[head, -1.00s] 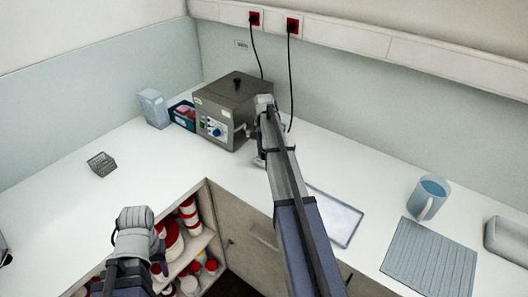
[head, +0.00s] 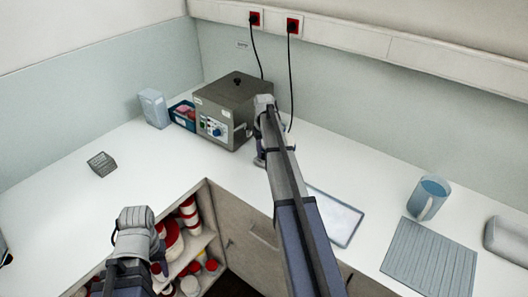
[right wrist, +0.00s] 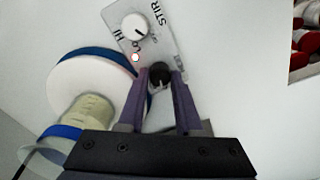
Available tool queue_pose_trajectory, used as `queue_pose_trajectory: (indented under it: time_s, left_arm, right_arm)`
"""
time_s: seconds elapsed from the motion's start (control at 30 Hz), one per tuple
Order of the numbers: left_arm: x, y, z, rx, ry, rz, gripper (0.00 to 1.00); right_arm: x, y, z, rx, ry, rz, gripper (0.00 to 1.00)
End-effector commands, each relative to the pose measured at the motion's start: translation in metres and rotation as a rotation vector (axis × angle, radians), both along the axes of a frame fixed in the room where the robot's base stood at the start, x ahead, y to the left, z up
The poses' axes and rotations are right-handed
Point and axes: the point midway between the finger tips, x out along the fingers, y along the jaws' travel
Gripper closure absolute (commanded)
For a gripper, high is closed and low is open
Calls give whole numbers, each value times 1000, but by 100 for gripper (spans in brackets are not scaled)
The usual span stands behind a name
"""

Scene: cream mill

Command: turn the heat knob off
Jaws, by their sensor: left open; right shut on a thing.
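In the right wrist view, a black knob (right wrist: 159,74) sits on the light control panel of a stirrer. My right gripper (right wrist: 160,88) is shut on it, one finger on each side. In the head view my right gripper (head: 259,159) is mostly hidden by my arm, which also hides the stirrer. My left gripper (head: 136,238) is open above the shelf corner, away from the stirrer.
A white round plate (right wrist: 92,82) with a beaker (right wrist: 82,120) of cream-coloured contents lies beside the panel. A grey metal bath (head: 238,108) stands at the back. A tray (head: 336,217), a mug (head: 429,197) and a grey mat (head: 430,258) lie to the right. The left counter is mostly clear.

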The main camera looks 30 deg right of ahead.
Motion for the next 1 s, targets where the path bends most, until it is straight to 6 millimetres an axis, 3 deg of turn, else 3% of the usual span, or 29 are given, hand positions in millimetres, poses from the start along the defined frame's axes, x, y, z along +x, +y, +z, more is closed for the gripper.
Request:
queue_pose_trajectory:
  time_s: [0.6, 1.0]
  left_arm:
    - [0, 0, 0, 0, 0, 0, 55]
    - [0, 0, 0, 0, 0, 0, 55]
  right_arm:
    - [0, 0, 0, 0, 0, 555, 100]
    - [0, 0, 0, 0, 0, 759, 100]
